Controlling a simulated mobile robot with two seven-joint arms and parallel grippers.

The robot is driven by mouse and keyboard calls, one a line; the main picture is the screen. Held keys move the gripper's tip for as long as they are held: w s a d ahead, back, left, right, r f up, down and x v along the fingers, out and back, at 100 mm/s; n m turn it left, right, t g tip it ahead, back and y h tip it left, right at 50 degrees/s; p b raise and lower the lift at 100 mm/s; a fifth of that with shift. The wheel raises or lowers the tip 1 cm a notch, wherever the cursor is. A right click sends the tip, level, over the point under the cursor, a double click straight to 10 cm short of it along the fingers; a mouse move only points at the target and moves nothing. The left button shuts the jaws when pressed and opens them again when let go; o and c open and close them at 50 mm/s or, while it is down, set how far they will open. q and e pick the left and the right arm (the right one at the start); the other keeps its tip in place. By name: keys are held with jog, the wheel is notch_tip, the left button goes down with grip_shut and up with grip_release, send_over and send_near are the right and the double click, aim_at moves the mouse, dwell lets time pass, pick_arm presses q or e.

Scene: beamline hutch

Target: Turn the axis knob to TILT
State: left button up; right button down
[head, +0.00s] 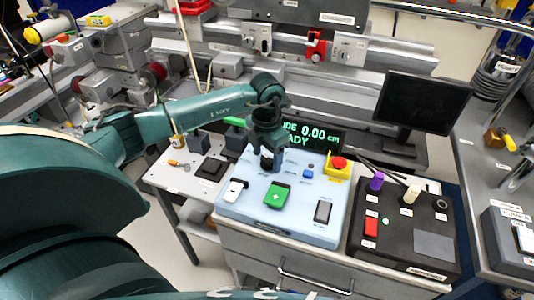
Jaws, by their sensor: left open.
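A light blue control panel (236,206) sits on the cabinet in the middle of the head view. My left gripper (267,160) points down over the panel's back left part. A small dark part shows at its fingertips, and I cannot tell whether it is the axis knob or a fingertip. The jaws are open. The knob's pointer and the TILT mark are hidden or too small to read. Behind the panel a dark display (318,136) shows green text with "0.00" and "ADY". My right gripper is not in view.
The panel also carries a green button (277,195), a white switch (234,190), a black rocker (323,211) and a red stop button (339,162) on yellow. A black control box (365,255) with purple and white levers stands right. A monitor (424,103) stands behind it.

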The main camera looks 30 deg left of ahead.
pick_arm(q)
jog(key=shift+c, duration=0.4)
jog(key=c, duration=0.9)
